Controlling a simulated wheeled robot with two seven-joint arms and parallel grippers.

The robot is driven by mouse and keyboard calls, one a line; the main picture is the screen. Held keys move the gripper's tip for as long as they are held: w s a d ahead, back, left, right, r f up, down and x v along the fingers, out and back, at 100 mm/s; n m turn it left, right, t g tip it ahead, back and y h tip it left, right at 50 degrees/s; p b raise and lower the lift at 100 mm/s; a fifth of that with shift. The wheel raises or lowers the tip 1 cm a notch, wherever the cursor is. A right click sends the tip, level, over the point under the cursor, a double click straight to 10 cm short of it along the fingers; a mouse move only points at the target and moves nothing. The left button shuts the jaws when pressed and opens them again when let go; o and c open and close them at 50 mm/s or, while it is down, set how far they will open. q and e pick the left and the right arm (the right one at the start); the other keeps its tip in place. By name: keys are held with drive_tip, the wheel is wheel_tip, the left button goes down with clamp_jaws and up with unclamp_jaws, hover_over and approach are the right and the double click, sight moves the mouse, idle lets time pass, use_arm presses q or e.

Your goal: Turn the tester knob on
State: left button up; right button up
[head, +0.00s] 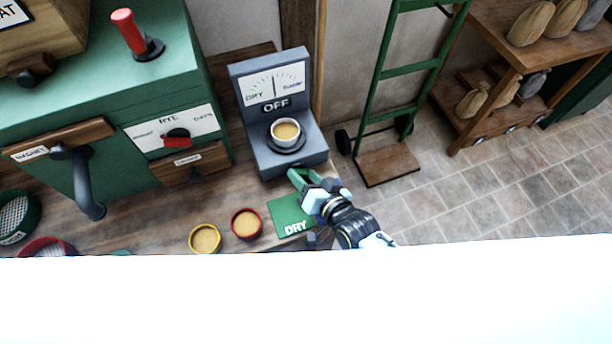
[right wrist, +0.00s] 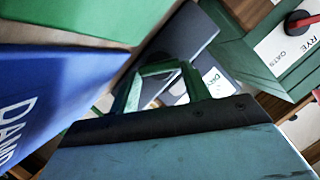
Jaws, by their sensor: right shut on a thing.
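The tester (head: 266,100) is a dark grey stand with a dial plate; its lower sign reads OFF. A cup of grain (head: 286,131) sits on its base. My right gripper (head: 297,178) is at the front of the tester's base, shut on the tester knob, which the green fingers mostly hide. In the right wrist view, the green fingers (right wrist: 168,72) close in front of the tester's grey body (right wrist: 185,38). My left gripper is not in view.
A green DRY card (head: 284,208) lies below the tester, beside red (head: 246,224) and yellow (head: 205,239) bowls. A green mill cabinet (head: 160,90) stands left. A green hand truck (head: 408,66) and a shelf with sacks (head: 480,75) stand right. A blue DAMP card (right wrist: 50,100) shows in the wrist view.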

drive_tip(key=o, duration=1)
drive_tip(key=p+v, duration=0.1)
drive_tip(key=v, duration=1.2)
drive_tip(key=shift+s+p, duration=0.2)
drive_tip(key=shift+p, duration=0.1)
drive_tip(key=shift+d+r, duration=0.1)
